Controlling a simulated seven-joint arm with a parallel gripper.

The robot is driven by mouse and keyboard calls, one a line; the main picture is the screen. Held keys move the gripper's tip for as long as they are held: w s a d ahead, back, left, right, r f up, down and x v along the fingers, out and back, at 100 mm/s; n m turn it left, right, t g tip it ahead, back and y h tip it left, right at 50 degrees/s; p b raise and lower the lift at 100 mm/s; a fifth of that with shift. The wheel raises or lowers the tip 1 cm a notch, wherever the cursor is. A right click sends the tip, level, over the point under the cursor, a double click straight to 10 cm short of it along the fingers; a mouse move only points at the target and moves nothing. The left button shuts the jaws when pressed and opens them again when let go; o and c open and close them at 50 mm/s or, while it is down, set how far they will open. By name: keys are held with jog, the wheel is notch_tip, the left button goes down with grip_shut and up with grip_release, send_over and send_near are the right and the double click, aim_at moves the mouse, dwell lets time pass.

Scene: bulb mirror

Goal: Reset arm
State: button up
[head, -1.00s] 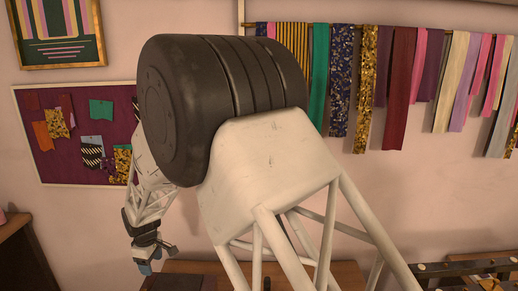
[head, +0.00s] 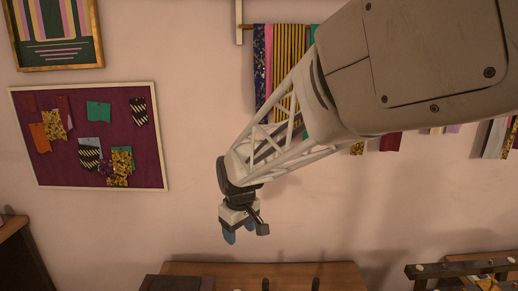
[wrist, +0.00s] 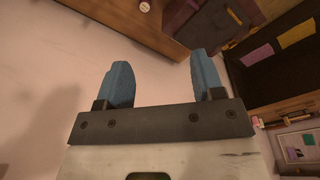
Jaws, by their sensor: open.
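My gripper (head: 236,233) hangs in the air in the head view, in front of the pink wall and above a wooden table (head: 300,272). It points downward at the end of my arm. In the wrist view my gripper (wrist: 163,85) shows two blue fingers set apart, with nothing between them. The arm reaches in from the upper right of the head view, with its large grey link close to the camera.
A pinboard (head: 60,170) with fabric swatches hangs at left, below a framed picture (head: 58,67). Ribbons (head: 285,70) hang behind my arm. A dark rack (head: 460,270) stands at lower right, and a dark cabinet (head: 18,262) at lower left. Air around the gripper is free.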

jog(key=s+d+r+m, duration=0.3)
jog(key=s+d, duration=0.4)
jog(key=d, duration=0.1)
jog(key=s+d+r+m, duration=0.2)
jog(key=s+d+r, duration=0.1)
jog(key=s+d, duration=0.4)
jog(key=s+d+f+m+t, duration=0.1)
jog(key=s+d+m, duration=0.3)
jog(key=s+d, duration=0.4)
jog(key=s, duration=0.4)
jog(key=shift+s+d+f+h, duration=0.2)
jog(key=shift+s+d+h, duration=0.1)
jog(key=shift+s, duration=0.05)
